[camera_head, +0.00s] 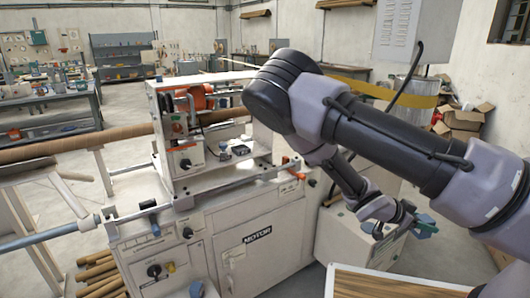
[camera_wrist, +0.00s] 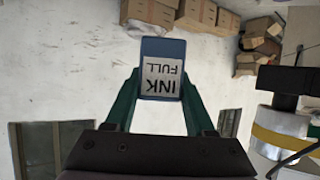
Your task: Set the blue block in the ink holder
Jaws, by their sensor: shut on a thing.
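The blue block (camera_wrist: 163,48) carries a silver label reading "INK FULL", which appears upside down in the wrist view. My gripper (camera_wrist: 160,84) is shut on it, with one green finger on each side. In the head view the block (camera_head: 427,223) shows at the end of my arm, at the lower right, above a pale cabinet. I cannot tell for certain which part is the ink holder.
Cardboard boxes (camera_head: 463,122) stand behind on the right.

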